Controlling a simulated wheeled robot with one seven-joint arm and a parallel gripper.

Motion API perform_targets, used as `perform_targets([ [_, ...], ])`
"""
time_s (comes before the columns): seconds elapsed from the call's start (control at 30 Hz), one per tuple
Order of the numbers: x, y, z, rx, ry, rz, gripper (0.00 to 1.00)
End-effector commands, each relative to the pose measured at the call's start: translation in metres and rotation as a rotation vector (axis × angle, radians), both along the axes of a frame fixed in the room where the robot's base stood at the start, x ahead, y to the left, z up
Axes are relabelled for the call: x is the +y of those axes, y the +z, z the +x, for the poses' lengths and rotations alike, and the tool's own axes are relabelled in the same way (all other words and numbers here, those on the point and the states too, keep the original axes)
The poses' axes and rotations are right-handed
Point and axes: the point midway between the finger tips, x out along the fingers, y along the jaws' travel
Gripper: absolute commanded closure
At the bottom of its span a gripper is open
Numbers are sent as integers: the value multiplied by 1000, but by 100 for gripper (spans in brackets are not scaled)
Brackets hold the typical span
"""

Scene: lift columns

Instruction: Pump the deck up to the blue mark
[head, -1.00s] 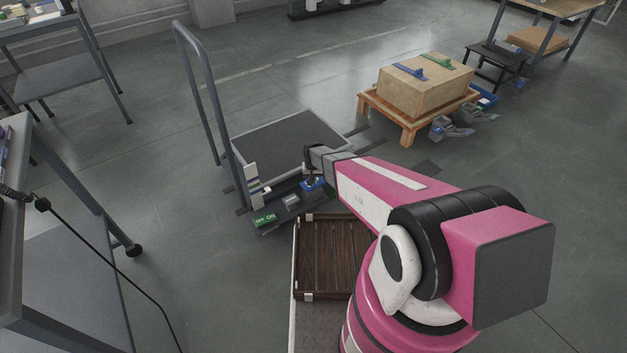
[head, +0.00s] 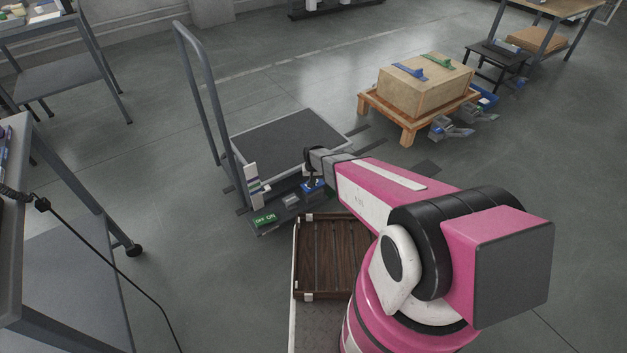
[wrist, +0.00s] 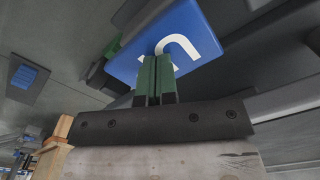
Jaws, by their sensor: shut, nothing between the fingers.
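The lift cart's dark deck (head: 288,138) sits low beside its tall grey handle. A white post (head: 252,180) with coloured bands stands at its near left corner; a small white piece (head: 266,187) is beside the lower part. The bands are too small to read surely. A blue pedal (head: 307,191) is at the cart's near end, and my gripper (head: 313,181) is over it, mostly hidden by my arm. In the wrist view, my green fingertips (wrist: 155,75) are together and empty, against or just above the blue pedal (wrist: 195,35) with a white letter; contact is unclear.
A wooden box (head: 425,85) stands on a low pallet (head: 408,124) at right. A grey bench (head: 75,190) is at left. Open floor lies between cart and bench.

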Motion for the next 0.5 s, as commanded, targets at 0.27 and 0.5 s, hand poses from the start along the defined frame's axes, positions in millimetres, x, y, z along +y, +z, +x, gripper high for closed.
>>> perform_targets([
  [0.27,0,22,-1,1,0,0,100],
  [0.5,0,41,-1,0,0,0,100],
])
